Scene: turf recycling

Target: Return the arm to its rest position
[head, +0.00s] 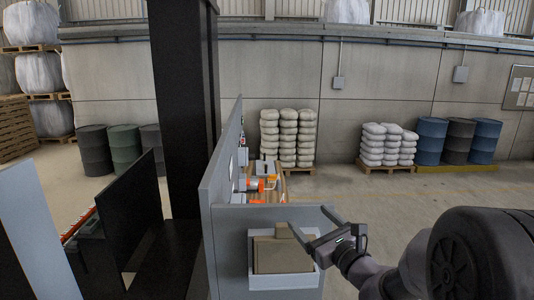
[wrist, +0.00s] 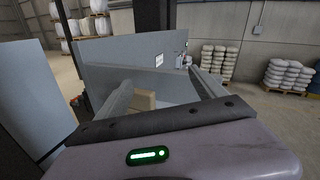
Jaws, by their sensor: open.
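My gripper (head: 317,229) is open and empty. In the head view it hangs at the right end of the grey panelled station (head: 226,218), above and beside a white bin (head: 284,284) fixed to the station's front. The bin holds brown, cardboard-like pieces (head: 280,256). In the wrist view my gripper's two fingers (wrist: 165,92) are spread wide, with the brown pieces (wrist: 143,99) showing between them, lower and beyond. My arm reaches in from the lower right of the head view.
Orange and grey items (head: 257,184) lie on the work surface behind the panel. A dark column (head: 185,110) and black panels (head: 125,208) stand at left. Stacked sacks (head: 388,145) and barrels (head: 457,140) line the far wall. The floor at right is clear.

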